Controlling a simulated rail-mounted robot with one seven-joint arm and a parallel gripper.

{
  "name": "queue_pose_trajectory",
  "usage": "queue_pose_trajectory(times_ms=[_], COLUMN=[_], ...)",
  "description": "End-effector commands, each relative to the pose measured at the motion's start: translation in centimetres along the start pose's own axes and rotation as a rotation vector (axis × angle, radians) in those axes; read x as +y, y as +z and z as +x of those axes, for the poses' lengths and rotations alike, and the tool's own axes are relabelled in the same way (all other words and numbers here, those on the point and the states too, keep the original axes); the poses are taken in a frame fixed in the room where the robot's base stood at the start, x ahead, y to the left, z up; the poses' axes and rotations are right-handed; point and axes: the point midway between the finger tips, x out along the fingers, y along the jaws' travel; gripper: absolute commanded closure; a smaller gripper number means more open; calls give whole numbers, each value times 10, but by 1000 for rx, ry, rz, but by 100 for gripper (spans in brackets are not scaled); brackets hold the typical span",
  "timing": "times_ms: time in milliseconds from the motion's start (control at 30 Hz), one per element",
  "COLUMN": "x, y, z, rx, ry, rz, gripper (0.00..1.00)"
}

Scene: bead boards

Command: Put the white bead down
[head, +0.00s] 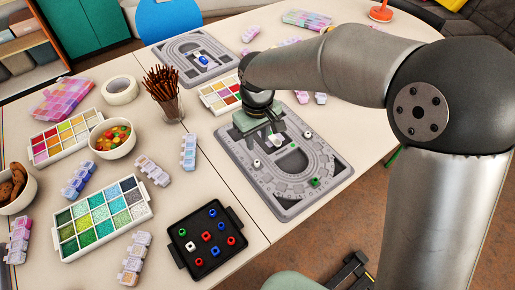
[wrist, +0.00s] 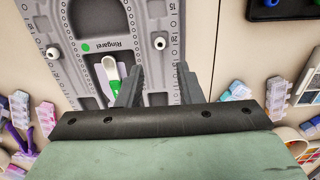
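The grey bead board (head: 325,158) lies flat on the table under my gripper (head: 264,136). One white bead (head: 256,162) sits on the left part of the board. In the wrist view this white bead (wrist: 159,43) shows its dark hole, just beyond my fingertips and lined up with the gap between them. My gripper (wrist: 160,68) is open, and nothing is between its fingers. A second white bead (head: 308,134) sits near the board's right side; it also shows in the wrist view (wrist: 52,52). A green bead (head: 315,182) is at the near end of the board.
A white and green piece (wrist: 112,75) lies in the board's recess beside one finger. A black tray (head: 180,264) with red, blue, green and white beads stands to the near left. A second board (head: 222,62) and a cup of sticks (head: 170,108) stand farther back. Bead cases lie around.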

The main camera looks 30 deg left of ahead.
Motion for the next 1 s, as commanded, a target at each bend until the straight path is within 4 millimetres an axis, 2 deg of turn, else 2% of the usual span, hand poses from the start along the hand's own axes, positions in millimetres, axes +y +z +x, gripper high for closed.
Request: queue_pose_trajectory(times_ms=[33, 167, 433, 500, 567, 667, 767, 800, 900, 1000], x=[0, 0, 1, 7, 21, 61, 99, 109, 115, 103], y=[-1, 0, 0, 7, 22, 75, 158, 195, 279, 340], z=[-8, -17, -20, -23, -27, -40, -53, -57, -59, -54], rx=[3, 0, 0, -1, -5, -16, -25, -26, -23, -8], ry=[1, 1, 1, 6, 15, 42, 63, 66, 58, 39], rz=[1, 1, 2, 19, 61, 199, 412, 508, 737, 924], gripper=[67, 67, 67, 67, 67, 67, 67, 67, 67, 67])
